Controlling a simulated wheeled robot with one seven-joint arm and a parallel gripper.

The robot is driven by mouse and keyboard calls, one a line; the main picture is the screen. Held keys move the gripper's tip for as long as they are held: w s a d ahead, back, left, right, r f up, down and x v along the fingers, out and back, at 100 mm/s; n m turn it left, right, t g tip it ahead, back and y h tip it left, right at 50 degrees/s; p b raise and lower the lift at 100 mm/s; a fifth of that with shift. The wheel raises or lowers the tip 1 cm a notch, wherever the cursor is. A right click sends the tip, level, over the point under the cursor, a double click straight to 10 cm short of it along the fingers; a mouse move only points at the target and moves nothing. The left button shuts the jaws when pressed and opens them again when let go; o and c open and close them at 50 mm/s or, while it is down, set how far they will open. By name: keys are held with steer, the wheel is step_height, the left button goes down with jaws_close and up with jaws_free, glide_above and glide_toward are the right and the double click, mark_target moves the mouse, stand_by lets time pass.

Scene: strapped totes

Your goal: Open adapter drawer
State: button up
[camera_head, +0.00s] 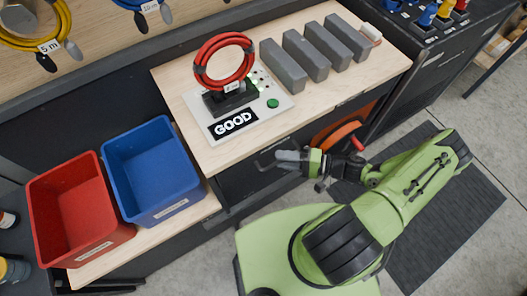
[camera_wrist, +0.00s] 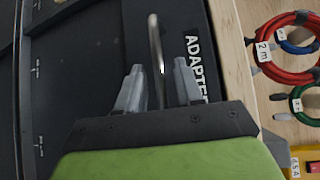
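The adapter drawer has a dark front with a white label beginning "ADAPTE" (camera_wrist: 195,65) in the wrist view. Its thin metal bar handle (camera_wrist: 156,45) runs between my gripper's fingers (camera_wrist: 158,85). The fingers are apart, one on each side of the bar, with a gap visible, so the gripper is open. In the head view my gripper (camera_head: 288,158) is just below the bench's front edge, at the handle (camera_head: 263,163). The drawer looks shut, though my gripper and arm hide part of its front.
The wooden bench (camera_head: 215,157) holds a red coiled cable (camera_head: 223,62) on a stand by a "GOOD" sign (camera_head: 233,122), and several grey blocks (camera_head: 305,55). A red bin (camera_head: 75,210) and a blue bin (camera_head: 152,172) stand left. An orange curved item (camera_head: 335,134) is under the bench.

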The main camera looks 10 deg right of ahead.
steer(key=shift+w+a+f, duration=0.1)
steer(key=shift+w+a, duration=0.1)
steer(key=shift+a, duration=0.2)
steer(key=shift+d, duration=0.1)
jaws_close()
